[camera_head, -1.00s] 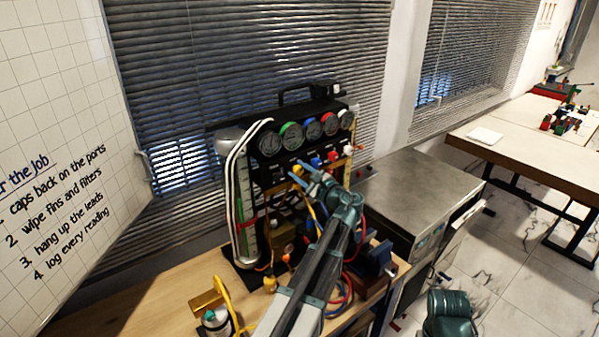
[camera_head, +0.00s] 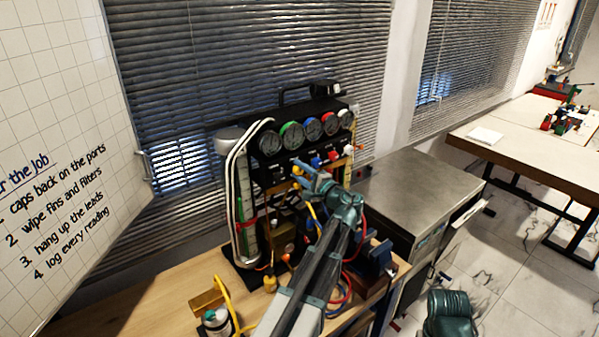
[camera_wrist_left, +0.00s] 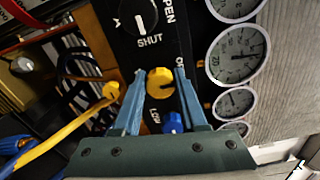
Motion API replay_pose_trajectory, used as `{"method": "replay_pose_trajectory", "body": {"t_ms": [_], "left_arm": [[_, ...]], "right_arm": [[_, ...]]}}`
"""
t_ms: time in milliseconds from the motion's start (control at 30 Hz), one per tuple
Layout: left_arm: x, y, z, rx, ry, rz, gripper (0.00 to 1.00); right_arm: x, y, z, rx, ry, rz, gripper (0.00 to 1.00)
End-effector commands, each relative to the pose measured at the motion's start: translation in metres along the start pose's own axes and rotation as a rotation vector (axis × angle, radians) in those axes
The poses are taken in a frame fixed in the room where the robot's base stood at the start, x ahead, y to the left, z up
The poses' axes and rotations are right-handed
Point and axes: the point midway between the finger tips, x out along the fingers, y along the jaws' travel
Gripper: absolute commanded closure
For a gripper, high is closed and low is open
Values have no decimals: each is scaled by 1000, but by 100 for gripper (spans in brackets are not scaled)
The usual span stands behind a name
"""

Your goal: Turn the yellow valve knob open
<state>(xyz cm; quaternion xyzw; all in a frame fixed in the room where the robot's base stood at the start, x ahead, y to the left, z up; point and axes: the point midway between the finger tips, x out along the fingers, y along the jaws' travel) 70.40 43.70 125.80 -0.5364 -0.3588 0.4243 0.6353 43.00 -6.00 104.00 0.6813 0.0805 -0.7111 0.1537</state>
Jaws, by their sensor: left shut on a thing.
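The yellow valve knob (camera_wrist_left: 160,83) sits on the black panel of the gauge rig (camera_head: 262,176). In the left wrist view it is between the two blue fingers of my left gripper (camera_wrist_left: 160,74), which is shut on it. In the head view the left gripper (camera_head: 299,172) reaches the panel front, and a bit of the yellow knob (camera_head: 297,169) shows between its fingertips. The knob's pointer is not clear. My right gripper is not in view.
A black knob (camera_wrist_left: 140,18) with a white pointer and a blue knob (camera_wrist_left: 172,122) flank the yellow one. Several round gauges (camera_head: 312,128) sit above. A yellow hose (camera_wrist_left: 65,128) and other leads hang close by. A whiteboard (camera_head: 55,140) stands at left.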

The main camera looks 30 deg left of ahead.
Motion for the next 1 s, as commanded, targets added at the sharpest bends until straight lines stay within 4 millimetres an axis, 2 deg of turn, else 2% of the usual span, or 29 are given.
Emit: {"method": "replay_pose_trajectory", "body": {"t_ms": [567, 600, 700, 733, 767, 1000], "left_arm": [[-1, 1, 1, -30, 0, 4, 100], [-1, 1, 1, -29, 0, 4, 53], [-1, 1, 1, -28, 0, 3, 35], [-1, 1, 1, -28, 0, 3, 29], [-1, 1, 0, -28, 0, 3, 28], [0, 1, 0, -27, 0, 2, 28]], "right_arm": [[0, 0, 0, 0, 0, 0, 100], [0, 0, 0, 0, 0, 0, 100], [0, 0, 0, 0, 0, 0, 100], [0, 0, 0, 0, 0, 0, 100], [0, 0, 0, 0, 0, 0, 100], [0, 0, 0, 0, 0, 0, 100]]}}
